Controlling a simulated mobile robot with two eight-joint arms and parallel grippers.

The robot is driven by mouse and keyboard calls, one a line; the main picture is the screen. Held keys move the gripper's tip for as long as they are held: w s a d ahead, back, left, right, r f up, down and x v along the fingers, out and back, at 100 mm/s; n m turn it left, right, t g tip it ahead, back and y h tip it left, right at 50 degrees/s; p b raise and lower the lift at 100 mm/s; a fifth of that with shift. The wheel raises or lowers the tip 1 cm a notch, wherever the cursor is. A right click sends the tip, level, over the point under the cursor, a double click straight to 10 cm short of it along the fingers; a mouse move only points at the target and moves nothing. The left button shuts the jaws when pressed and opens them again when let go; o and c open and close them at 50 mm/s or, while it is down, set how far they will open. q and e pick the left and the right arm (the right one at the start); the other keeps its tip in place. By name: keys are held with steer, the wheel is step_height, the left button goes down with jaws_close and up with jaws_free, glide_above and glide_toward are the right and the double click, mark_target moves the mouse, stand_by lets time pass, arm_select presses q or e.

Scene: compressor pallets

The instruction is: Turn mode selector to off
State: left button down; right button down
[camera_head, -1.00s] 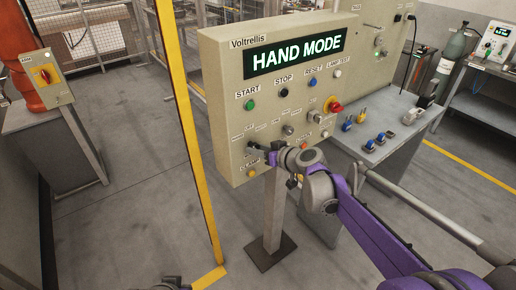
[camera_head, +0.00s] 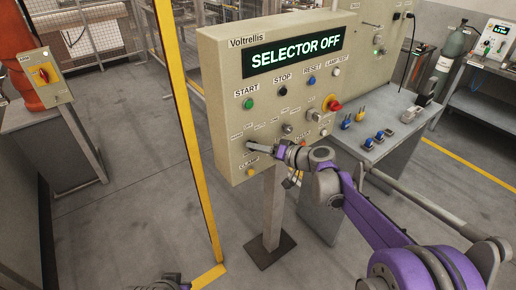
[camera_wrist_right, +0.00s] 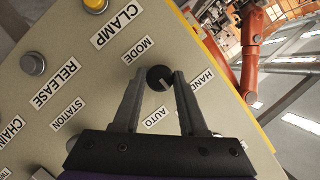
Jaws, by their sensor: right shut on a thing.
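The mode selector (camera_wrist_right: 159,77) is a small round black knob with a pale pointer line, between the MODE, HAND and AUTO labels in the right wrist view. My right gripper (camera_wrist_right: 159,79) is shut on it, one fingertip on each side. In the head view my right gripper (camera_head: 252,147) reaches the lower left of the beige control panel (camera_head: 220,100) and mostly hides the knob. The panel's display (camera_head: 294,54) reads SELECTOR OFF. My left gripper is not clearly visible.
Near the knob are a yellow CLAMP button (camera_wrist_right: 95,4) and a grey RELEASE button (camera_wrist_right: 33,63). A red emergency stop (camera_head: 335,105) sits at the panel's right. A yellow post (camera_head: 185,120) stands left of the panel. A grey table (camera_head: 385,150) holds small parts.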

stand_by(0.4)
steer(key=shift+c, duration=2.3)
jaws_free()
steer(key=shift+d, duration=0.1)
steer(key=v, duration=1)
steer(key=shift+s+d+b, duration=0.2)
steer(key=shift+d+b, duration=0.1)
steer(key=shift+r, duration=0.1)
steer(key=s+f+g+h, duration=0.2)
steer(key=s+f+h, duration=0.15)
steer(key=s, duration=0.55)
steer(key=s+f+g+h, duration=0.15)
steer(key=s+f, duration=0.25)
steer(key=s, duration=0.5)
steer(key=s+d+f+h, duration=0.3)
steer(key=s+d+f, duration=0.1)
steer(key=s, duration=0.2)
steer(key=s+d+f+m+h, duration=0.1)
steer(key=s+d+f+h, duration=0.2)
steer(key=s, duration=0.4)
steer(key=shift+d+f+h, duration=0.3)
steer(key=shift+d+f, duration=0.15)
steer(key=shift+d, duration=0.4)
